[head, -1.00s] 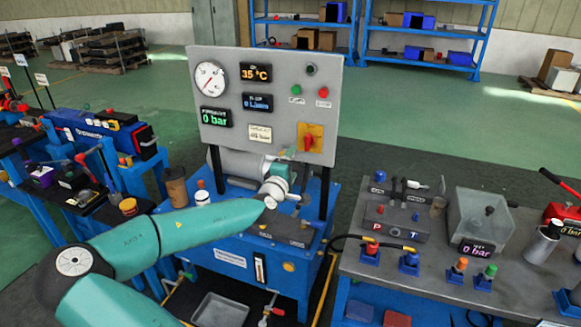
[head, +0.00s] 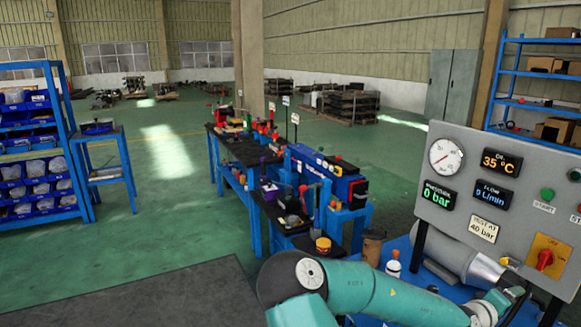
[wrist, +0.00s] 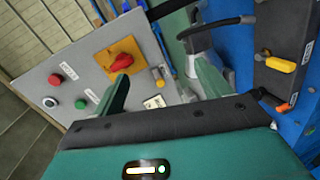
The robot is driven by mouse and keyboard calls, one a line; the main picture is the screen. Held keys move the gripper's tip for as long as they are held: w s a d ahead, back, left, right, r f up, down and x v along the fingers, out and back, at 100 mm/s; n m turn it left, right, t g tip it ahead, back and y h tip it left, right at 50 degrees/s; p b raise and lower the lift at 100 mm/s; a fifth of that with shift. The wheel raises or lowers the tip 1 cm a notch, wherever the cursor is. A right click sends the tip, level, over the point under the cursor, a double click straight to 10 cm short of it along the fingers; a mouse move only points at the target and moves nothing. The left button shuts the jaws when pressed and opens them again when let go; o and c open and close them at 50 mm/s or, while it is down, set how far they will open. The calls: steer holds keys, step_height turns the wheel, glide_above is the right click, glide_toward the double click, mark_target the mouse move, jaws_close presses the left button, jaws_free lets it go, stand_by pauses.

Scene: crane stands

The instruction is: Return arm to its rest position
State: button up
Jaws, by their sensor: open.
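My teal arm enters the head view at the bottom and reaches right. Its end lies low in front of the blue test stand, below the grey control panel (head: 475,185). In the wrist view my gripper (wrist: 163,76) has its two green fingers spread apart, with nothing held between them. The panel's red rotary switch on a yellow plate (wrist: 121,58) shows close to the left finger in that view. In the head view the same red switch (head: 545,260) is at the right, near my arm's end.
A blue workbench with tools (head: 250,165) stands left of the panel. Blue shelving with bins (head: 35,150) and a small blue stand (head: 100,160) are at the far left. Green floor (head: 160,210) is open between them. A hose (wrist: 208,27) and blue frame parts crowd the wrist view's right side.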

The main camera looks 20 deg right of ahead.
steer(key=w+a+f+m+t+y, duration=0.1)
steer(key=w+a+f+m+y, duration=0.2)
steer(key=a, duration=0.6)
steer(key=w+a+f+m+t+y, duration=0.1)
steer(key=w+a+f+y, duration=0.2)
steer(key=a+f+y, duration=0.4)
steer(key=w+a+r+y, duration=0.1)
steer(key=w+a+r, duration=0.1)
steer(key=a, duration=0.4)
steer(key=w+a+r+y, duration=0.1)
steer(key=a+r, duration=0.1)
steer(key=a, duration=0.4)
steer(key=s+a+r+n+t+y, duration=0.1)
steer(key=a+r+y, duration=0.1)
steer(key=a+r, duration=0.4)
steer(key=s+a+r+n+t+y, duration=0.1)
steer(key=a+r+n, duration=0.1)
steer(key=a+r, duration=0.5)
steer(key=s+a+r+n, duration=0.1)
steer(key=s+a+r, duration=0.4)
steer(key=s+a, duration=0.5)
steer(key=shift+s+a+n, duration=0.2)
steer(key=shift+a+n, duration=0.1)
steer(key=shift+a, duration=0.4)
